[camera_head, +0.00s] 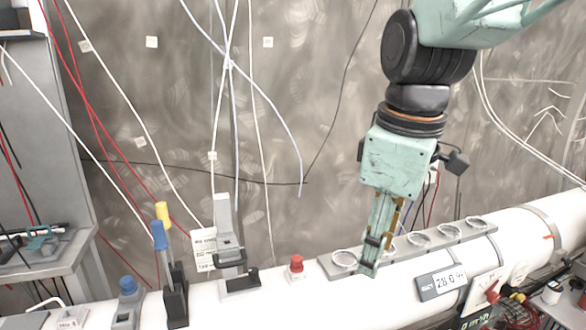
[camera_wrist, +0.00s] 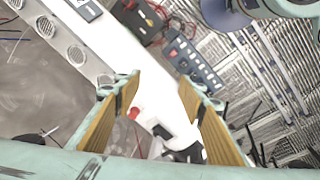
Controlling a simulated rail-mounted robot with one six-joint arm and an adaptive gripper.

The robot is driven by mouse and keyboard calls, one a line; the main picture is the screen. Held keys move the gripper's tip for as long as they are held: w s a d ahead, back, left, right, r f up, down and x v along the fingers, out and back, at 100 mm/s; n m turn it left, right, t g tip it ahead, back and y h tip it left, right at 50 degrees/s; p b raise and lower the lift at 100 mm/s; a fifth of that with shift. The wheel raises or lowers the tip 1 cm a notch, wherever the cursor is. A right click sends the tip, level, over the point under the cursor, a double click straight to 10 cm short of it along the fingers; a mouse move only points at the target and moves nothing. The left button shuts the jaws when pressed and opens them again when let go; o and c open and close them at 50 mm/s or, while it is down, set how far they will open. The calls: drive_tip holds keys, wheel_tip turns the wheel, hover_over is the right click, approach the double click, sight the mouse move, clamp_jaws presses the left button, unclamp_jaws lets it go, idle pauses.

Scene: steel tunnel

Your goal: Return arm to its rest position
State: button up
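My arm comes down from the upper right in the head view, green with black joints. My gripper (camera_head: 368,268) points downward over the white pipe (camera_head: 330,303), in front of the near end of the rack with round rings (camera_head: 420,242). Whether it touches the rack cannot be told. In the wrist view my gripper (camera_wrist: 158,88) has its two yellow-padded fingers well apart. Nothing is between the pads; the pipe and a red button (camera_wrist: 134,113) show beyond them. No rest position marker is visible.
On the pipe stand a red button (camera_head: 296,267), a grey lever device (camera_head: 229,250) and blue- and yellow-topped handles (camera_head: 175,270). A label display (camera_head: 441,283) and wired boxes (camera_head: 490,290) sit at right. Cables hang before the steel wall. A grey table (camera_head: 45,262) is at left.

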drive_tip(key=s+d+f+m+b, duration=0.2)
drive_tip(key=s+m, duration=0.1)
drive_tip(key=s, duration=0.4)
drive_tip(key=s+d+f+m+t+b, duration=0.1)
drive_tip(key=s+d+f+m+b, duration=0.1)
drive_tip(key=s, duration=0.4)
drive_tip(key=s+d+f+m+b, duration=0.2)
drive_tip(key=s+f+m+b, duration=0.1)
drive_tip(key=s+m, duration=0.3)
drive_tip(key=shift+s+f+t, duration=0.25)
drive_tip(key=shift+s+t, duration=0.15)
drive_tip(key=shift+s, duration=0.45)
